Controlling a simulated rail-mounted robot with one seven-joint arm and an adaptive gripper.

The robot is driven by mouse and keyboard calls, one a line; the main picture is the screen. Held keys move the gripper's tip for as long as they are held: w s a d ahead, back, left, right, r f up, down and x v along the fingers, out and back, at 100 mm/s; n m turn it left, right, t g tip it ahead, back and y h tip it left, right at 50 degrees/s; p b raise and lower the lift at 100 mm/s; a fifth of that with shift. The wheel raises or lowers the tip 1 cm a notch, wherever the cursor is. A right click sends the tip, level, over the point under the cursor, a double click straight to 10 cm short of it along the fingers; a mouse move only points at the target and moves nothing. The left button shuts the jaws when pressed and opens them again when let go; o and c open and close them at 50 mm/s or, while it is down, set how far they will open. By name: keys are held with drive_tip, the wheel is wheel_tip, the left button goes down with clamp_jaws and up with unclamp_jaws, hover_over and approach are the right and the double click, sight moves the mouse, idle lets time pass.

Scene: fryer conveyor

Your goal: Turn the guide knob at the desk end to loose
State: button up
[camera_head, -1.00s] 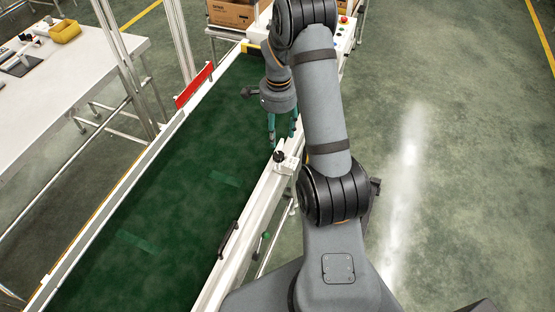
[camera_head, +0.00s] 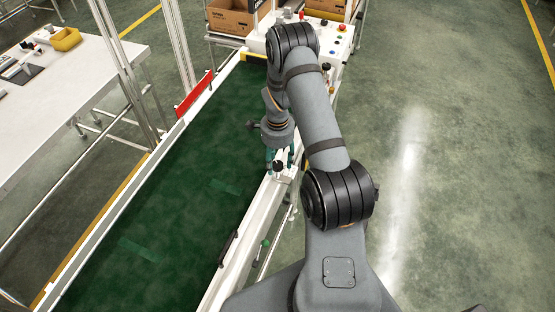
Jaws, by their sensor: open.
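The black guide knob (camera_head: 278,165) stands on a small white block on the right-hand rail (camera_head: 262,200) of the green conveyor. My gripper (camera_head: 279,160) points down over that rail with its teal fingers apart. In this view one finger is left of the knob and the other is right of it, around its top. I cannot tell whether either finger touches the knob. The knob's loose or tight setting is too small to read.
A black handle (camera_head: 228,248) and a green-tipped lever (camera_head: 265,243) are on the near rail. A red plate (camera_head: 194,93) stands on the far rail. A control box (camera_head: 335,35) and cartons (camera_head: 231,18) are at the back. The belt (camera_head: 165,190) is clear.

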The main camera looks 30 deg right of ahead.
drive_tip(key=shift+f, duration=0.1)
drive_tip(key=shift+c, duration=0.9)
drive_tip(key=c, duration=1)
drive_tip(key=shift+f+n+b, duration=0.1)
drive_tip(key=shift+n+b, duration=0.3)
drive_tip(key=shift+b, duration=0.05)
drive_tip(key=n+b, duration=0.2)
drive_tip(key=shift+f+n+b, duration=0.1)
drive_tip(key=shift+n+b, duration=0.25)
drive_tip(key=shift+n, duration=0.05)
drive_tip(key=n+b, duration=0.3)
drive_tip(key=n, duration=0.1)
drive_tip(key=shift+n, duration=0.3)
drive_tip(key=n+b, duration=0.2)
drive_tip(key=n, duration=0.2)
drive_tip(key=shift+r+n+b, duration=0.2)
drive_tip(key=shift+n+b, duration=0.65)
drive_tip(key=shift+n, duration=1.65)
